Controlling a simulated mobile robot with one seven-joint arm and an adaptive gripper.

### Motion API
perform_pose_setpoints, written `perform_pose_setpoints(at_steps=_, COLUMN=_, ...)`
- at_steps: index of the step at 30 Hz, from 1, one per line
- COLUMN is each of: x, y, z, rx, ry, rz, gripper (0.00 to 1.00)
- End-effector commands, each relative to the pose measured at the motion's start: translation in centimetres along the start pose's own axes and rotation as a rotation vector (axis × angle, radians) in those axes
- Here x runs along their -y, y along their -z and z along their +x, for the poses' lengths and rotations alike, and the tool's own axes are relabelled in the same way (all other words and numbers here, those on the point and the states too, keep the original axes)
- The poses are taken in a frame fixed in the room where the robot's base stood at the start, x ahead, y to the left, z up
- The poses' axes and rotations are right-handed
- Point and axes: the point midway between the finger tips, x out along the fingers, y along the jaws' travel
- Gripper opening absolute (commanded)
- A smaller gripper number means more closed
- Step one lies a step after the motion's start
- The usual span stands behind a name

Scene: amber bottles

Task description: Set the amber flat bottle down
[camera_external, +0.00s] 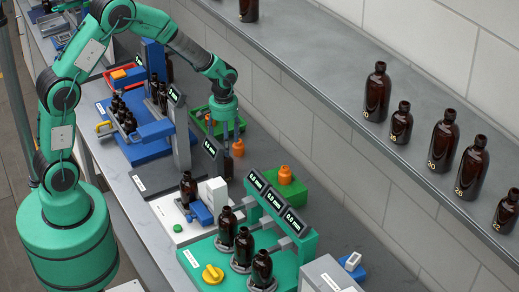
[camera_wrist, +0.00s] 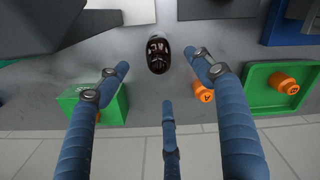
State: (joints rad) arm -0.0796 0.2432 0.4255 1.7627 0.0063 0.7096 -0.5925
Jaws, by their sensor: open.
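A dark amber bottle (camera_wrist: 158,60) stands on the grey bench in the wrist view, with pale marking on it. It is between my gripper's spread fingers, with a gap on either side. My gripper (camera_wrist: 161,66) is open and holds nothing. In the external view my gripper (camera_external: 227,138) points down over the bench, near the back wall. The amber bottle (camera_external: 227,166) is below it there, partly hidden by a small display. Its flat shape cannot be made out clearly.
An orange bottle (camera_external: 238,148) stands close to my fingers; it also shows in the wrist view (camera_wrist: 204,94). A green tray (camera_wrist: 262,100) and a green block (camera_wrist: 110,106) flank the spot. Several amber bottles stand on the wall shelf (camera_external: 335,101) and the green fixture (camera_external: 205,254).

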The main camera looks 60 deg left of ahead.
Motion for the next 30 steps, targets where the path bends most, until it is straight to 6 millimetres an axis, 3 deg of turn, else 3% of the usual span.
perform_pose_setpoints(at_steps=11, x=0.0, y=0.0, z=-0.3, rx=0.0, ry=0.0, rz=0.082, gripper=0.67)
perform_pose_setpoints(at_steps=30, x=0.3, y=-0.4, z=-2.3, rx=0.001, ry=-0.003, rz=0.875, gripper=0.67)
